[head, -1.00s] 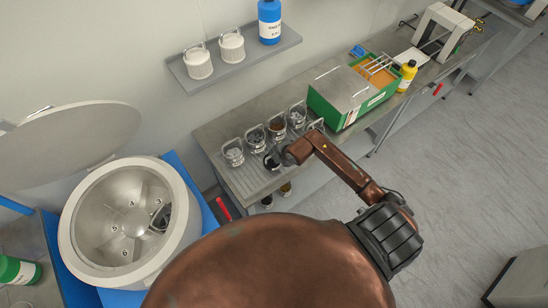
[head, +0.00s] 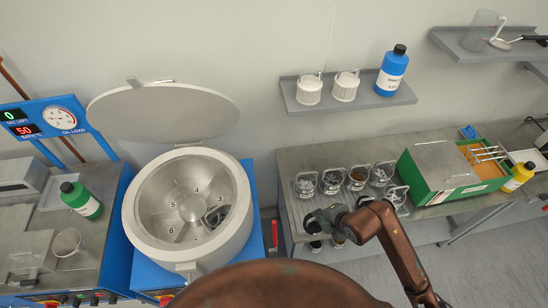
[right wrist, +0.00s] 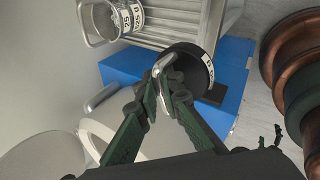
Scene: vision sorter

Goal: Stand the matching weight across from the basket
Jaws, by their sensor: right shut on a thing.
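My right gripper (head: 334,213) is shut on the handle of a dark round cup-shaped weight (head: 315,224). In the right wrist view the weight (right wrist: 193,66) shows a white label band, only partly readable, and the gripper (right wrist: 160,72) closes on its pale handle. The centrifuge (head: 238,228) stands open at centre left, with numbers 3, 4, 5 and 6 readable inside. A dark basket (head: 217,214) sits in it by number 3. Number 6 lies across from it, with nothing seen standing there. My left gripper is not in view.
Several labelled containers with handles (head: 306,186) stand on the ribbed rack (head: 296,212) behind the gripper. A green box (head: 438,183) stands to their right. The raised lid (head: 160,112) is behind the centrifuge. A green bottle (head: 82,199) stands at left.

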